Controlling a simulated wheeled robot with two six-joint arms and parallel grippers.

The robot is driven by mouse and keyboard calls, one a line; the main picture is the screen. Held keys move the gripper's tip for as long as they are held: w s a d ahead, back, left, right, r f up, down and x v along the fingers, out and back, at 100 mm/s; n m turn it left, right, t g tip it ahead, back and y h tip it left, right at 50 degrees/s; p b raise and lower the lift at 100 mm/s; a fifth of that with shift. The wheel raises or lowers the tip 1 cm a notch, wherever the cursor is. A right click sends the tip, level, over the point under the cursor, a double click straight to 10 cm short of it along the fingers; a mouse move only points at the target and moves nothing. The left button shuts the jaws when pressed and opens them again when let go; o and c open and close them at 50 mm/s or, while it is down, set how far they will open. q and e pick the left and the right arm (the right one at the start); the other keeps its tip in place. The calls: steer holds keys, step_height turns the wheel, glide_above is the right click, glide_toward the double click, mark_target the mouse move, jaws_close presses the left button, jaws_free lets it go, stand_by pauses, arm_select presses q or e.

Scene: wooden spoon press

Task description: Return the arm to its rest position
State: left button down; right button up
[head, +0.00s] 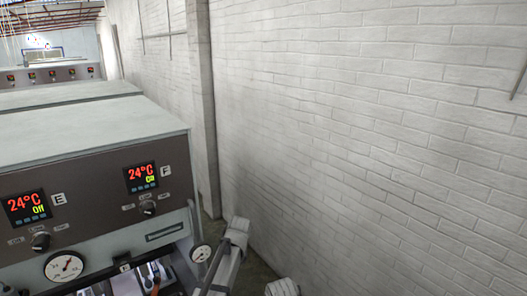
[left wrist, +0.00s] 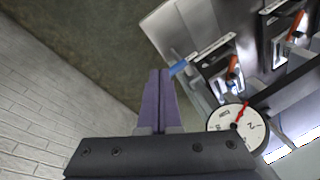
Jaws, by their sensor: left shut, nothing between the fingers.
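My left gripper (left wrist: 160,72) shows in the left wrist view with its two purple fingers together and nothing between them. The fingers point over the floor, beside the front of the press (left wrist: 205,92). A blue piece appears near the fingertips; I cannot tell whether they touch. In the head view the grey press (head: 85,140) fills the left side, with displays E (head: 26,206) and F (head: 141,177) lit at 24°C. I cannot make out my left gripper in the head view. My right gripper is in neither view.
A round gauge (left wrist: 236,126) sits close to the right of my left gripper in the left wrist view. A white brick wall (head: 370,130) fills the right of the head view. A narrow strip of floor (left wrist: 85,60) lies between wall and press.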

arm_select(q)
steer(key=s+a+m+h, duration=0.1)
steer(key=s+a, duration=0.1)
steer(key=s, duration=0.8)
steer(key=s+a+h, duration=0.1)
steer(key=s+a, duration=0.2)
steer(key=s, duration=0.6)
steer(key=s+d+f+m+b, duration=0.2)
steer(key=d+f+b, duration=0.3)
steer(key=f+b, duration=0.3)
steer(key=s+d+f+m+g+b, duration=0.1)
steer(key=s+d+f+m+b, duration=0.1)
steer(key=s+d+f+b, duration=0.2)
step_height(320, 180, down, 5)
steer(key=d+b, duration=0.2)
steer(key=b, duration=0.2)
steer(key=shift+d+y, duration=0.15)
steer(key=shift+y, duration=0.25)
